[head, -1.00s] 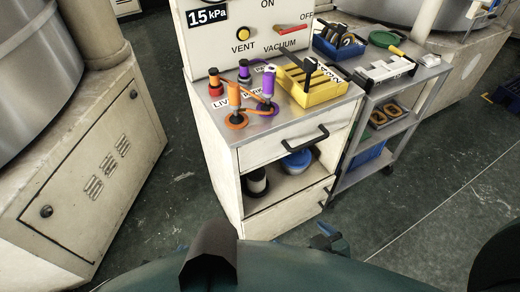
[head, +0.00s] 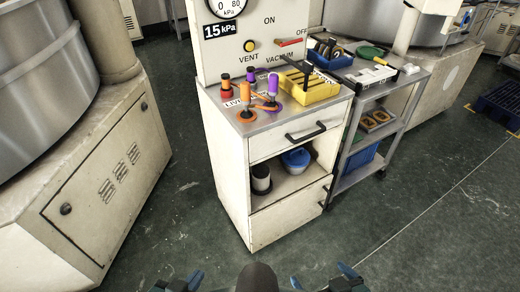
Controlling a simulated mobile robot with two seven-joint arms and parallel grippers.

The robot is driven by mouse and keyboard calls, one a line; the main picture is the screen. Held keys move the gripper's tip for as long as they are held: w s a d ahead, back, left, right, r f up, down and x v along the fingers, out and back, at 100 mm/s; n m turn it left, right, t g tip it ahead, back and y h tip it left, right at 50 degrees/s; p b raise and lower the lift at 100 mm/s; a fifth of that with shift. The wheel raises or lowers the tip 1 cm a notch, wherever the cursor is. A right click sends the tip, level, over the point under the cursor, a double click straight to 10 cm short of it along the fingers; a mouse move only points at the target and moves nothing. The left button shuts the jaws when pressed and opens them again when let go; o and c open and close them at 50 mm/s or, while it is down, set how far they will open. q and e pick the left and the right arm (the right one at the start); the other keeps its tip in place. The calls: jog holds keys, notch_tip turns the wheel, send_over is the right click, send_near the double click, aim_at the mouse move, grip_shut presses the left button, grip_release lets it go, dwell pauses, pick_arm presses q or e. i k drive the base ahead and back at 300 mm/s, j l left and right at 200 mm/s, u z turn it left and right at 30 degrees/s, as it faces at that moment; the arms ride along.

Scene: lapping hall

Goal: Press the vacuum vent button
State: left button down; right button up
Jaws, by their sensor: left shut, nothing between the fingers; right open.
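The vacuum vent button (head: 250,45) is a small round yellow knob above the word VENT. It sits on the upright white panel (head: 228,55) at the back of the cabinet top. A red lever (head: 290,42) labelled VACUUM, with ON and OFF marks, is to its right. A round gauge (head: 231,8), cut off by the top edge, and a 15 kPa sign are above it. My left gripper (head: 179,283) is at the bottom edge, shut and empty. My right gripper (head: 323,279) is at the bottom edge, open and empty. Both are well apart from the panel.
Orange and purple suction cups (head: 246,113) and a yellow slotted holder (head: 310,90) stand on the cabinet top before the panel. A loaded grey cart (head: 400,82) is on the right, a beige machine base (head: 110,180) on the left. The floor in front is clear.

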aim_at(249, 47)
jog(key=i+l, duration=0.25)
jog(key=l, duration=0.15)
jog(key=i+l, duration=0.25)
jog(key=l, duration=0.15)
jog(key=i+l, duration=0.25)
jog(key=l, duration=0.15)
jog(key=i+l, duration=0.25)
jog(key=l, duration=0.15)
jog(key=i+l, duration=0.25)
jog(key=l, duration=0.15)
